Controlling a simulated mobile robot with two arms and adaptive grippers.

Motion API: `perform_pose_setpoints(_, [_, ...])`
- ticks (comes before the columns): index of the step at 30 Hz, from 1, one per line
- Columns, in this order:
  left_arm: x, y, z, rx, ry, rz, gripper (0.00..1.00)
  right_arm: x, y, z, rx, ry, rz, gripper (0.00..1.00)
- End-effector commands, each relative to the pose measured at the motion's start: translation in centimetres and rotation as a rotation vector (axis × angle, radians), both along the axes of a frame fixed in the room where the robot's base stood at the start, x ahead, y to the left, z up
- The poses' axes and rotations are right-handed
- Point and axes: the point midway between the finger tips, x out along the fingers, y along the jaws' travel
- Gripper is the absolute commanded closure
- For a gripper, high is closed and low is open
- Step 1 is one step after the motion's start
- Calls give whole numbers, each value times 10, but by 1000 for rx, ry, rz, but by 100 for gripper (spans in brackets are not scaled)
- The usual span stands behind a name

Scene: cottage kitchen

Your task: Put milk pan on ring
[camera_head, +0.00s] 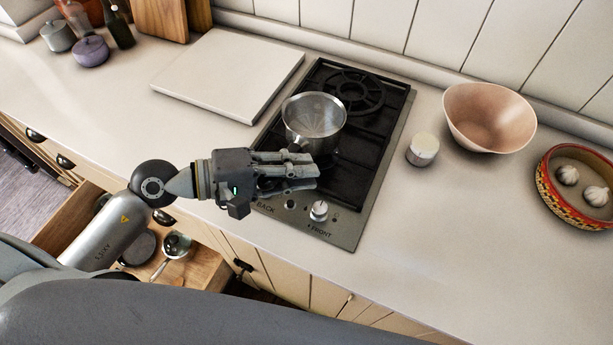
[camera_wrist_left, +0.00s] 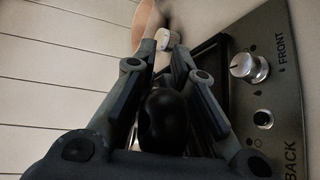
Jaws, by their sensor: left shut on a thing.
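The milk pan (camera_head: 314,118) is a small steel pan, upright over the left part of the black gas hob (camera_head: 388,130). The back ring (camera_head: 357,88) shows behind and to the right of it. I cannot tell whether the pan's base touches the grate. My left gripper (camera_head: 312,170) is in front of the pan, over the front of the hob, shut on the pan's handle. The front ring is mostly hidden. My right gripper is not in view.
A control knob (camera_head: 319,210) stands at the hob's front edge. A white board (camera_head: 230,75) lies left of the hob. A small lidded jar (camera_head: 423,149), a pink bowl (camera_head: 489,118) and a garlic basket (camera_head: 577,187) stand right. An open drawer (camera_head: 205,268) is below left.

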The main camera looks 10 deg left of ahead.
Motion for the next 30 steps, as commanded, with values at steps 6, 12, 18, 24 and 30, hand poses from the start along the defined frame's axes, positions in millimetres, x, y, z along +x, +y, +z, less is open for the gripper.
perform_pose_setpoints(6, [7,-8,-11,-4,-1,2,100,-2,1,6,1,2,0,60])
perform_pose_setpoints(12, [9,-11,-35,-2,3,4,100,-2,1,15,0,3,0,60])
perform_pose_setpoints(18, [9,-11,-47,-1,-2,2,100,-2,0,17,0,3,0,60])
perform_pose_setpoints(24, [9,-11,-47,-1,-3,1,100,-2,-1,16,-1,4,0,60])
perform_pose_setpoints(30, [9,-11,-48,0,0,1,66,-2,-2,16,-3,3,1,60])
